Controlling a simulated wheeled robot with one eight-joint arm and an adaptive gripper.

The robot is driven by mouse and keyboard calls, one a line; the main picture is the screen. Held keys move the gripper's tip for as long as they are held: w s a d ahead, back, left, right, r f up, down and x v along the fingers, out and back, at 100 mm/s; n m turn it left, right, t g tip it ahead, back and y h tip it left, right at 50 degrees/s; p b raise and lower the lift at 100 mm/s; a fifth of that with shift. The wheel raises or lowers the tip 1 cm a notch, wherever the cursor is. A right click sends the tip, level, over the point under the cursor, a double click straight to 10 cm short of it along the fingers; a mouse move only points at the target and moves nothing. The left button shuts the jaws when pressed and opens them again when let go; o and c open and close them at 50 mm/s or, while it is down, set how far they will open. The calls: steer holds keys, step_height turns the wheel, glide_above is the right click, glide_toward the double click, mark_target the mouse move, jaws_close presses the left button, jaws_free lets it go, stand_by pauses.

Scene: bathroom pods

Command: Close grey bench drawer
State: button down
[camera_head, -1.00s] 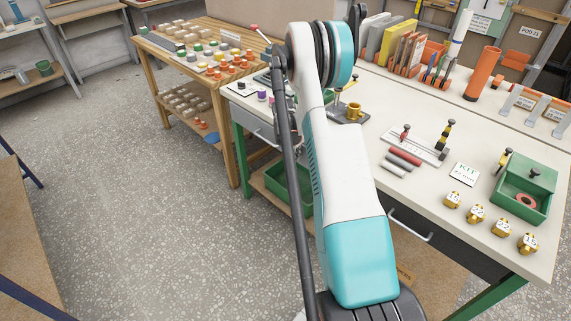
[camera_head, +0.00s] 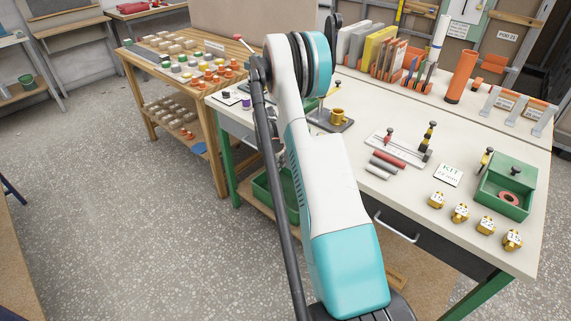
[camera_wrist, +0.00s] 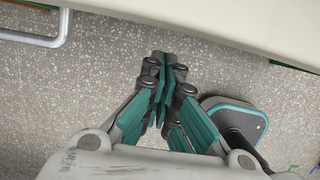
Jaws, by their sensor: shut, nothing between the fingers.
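The bench has a light grey drawer front (camera_head: 236,126) at its left, partly hidden behind my arm. A dark drawer front (camera_head: 440,240) with a pale bar handle (camera_head: 399,227) is at the right, under the white top. I cannot tell from the head view how far either drawer stands out. My gripper (camera_wrist: 165,58) is shut and empty in the wrist view, over speckled floor, apart from the bench edge. A metal bar handle (camera_wrist: 40,40) shows at the upper left there, left of the fingertips. My gripper is hidden in the head view.
The white bench top (camera_head: 400,195) holds a green box (camera_head: 507,185), yellow numbered pieces and an orange tube (camera_head: 461,77). A wooden table (camera_head: 215,110) with small parts stands at the left. A green bin (camera_head: 268,190) is below the bench. The floor at left is clear.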

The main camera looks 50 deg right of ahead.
steer(key=a+p+v, duration=0.1)
steer(key=p+v, duration=0.2)
steer(key=v, duration=0.7)
steer(key=shift+a, duration=0.25)
